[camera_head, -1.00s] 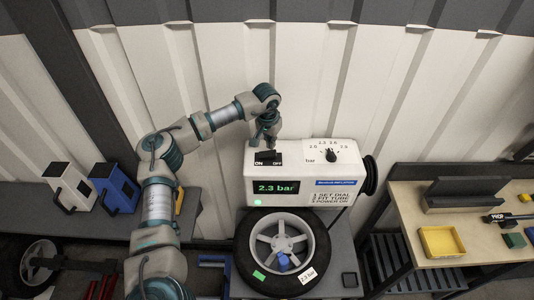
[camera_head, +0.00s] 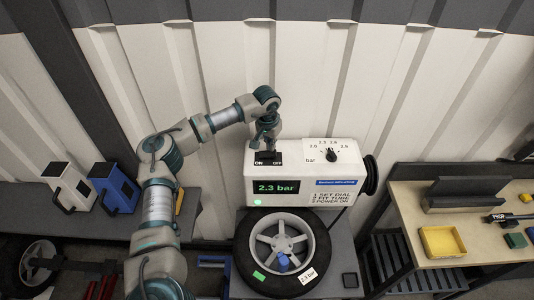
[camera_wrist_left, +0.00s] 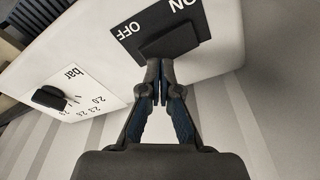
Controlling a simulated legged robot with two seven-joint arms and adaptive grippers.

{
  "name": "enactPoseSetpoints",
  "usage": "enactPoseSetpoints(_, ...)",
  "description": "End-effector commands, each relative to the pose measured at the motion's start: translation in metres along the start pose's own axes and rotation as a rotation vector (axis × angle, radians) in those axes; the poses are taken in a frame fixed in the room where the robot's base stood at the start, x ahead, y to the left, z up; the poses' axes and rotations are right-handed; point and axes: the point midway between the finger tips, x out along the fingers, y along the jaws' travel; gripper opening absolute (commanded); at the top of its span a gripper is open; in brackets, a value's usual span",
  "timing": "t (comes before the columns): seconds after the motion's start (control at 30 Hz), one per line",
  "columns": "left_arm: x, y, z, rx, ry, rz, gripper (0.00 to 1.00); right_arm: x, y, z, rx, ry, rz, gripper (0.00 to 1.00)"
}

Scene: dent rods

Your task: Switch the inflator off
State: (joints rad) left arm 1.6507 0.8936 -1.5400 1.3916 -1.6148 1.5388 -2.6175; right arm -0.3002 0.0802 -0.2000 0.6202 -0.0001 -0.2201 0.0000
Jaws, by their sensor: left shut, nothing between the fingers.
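The white inflator (camera_head: 300,200) stands behind the wheel, its green display reading 2.3 bar with a lit green lamp (camera_head: 258,202). Its black ON/OFF rocker switch (camera_head: 268,157) is on the top left; in the left wrist view the rocker (camera_wrist_left: 168,42) lies just ahead of my fingertips. The pressure dial (camera_head: 331,156) is right of the switch, and also shows in the left wrist view (camera_wrist_left: 48,97). My right gripper is out of view.
The wheel (camera_head: 245,272) lies in front of the inflator with a blue hub piece. A workbench (camera_head: 400,210) with a yellow tray (camera_head: 442,241) stands at right. A shelf with white and blue boxes (camera_head: 115,188) is at left. A corrugated wall stands close behind.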

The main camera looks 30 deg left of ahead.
Motion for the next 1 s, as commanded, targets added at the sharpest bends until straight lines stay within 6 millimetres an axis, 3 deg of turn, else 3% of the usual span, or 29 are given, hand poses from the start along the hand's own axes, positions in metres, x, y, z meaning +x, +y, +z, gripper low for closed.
enactPoseSetpoints(1.0, 0.016, 0.000, 0.003, 0.000, -0.001, -0.001, 0.00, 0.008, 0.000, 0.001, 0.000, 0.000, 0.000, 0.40)
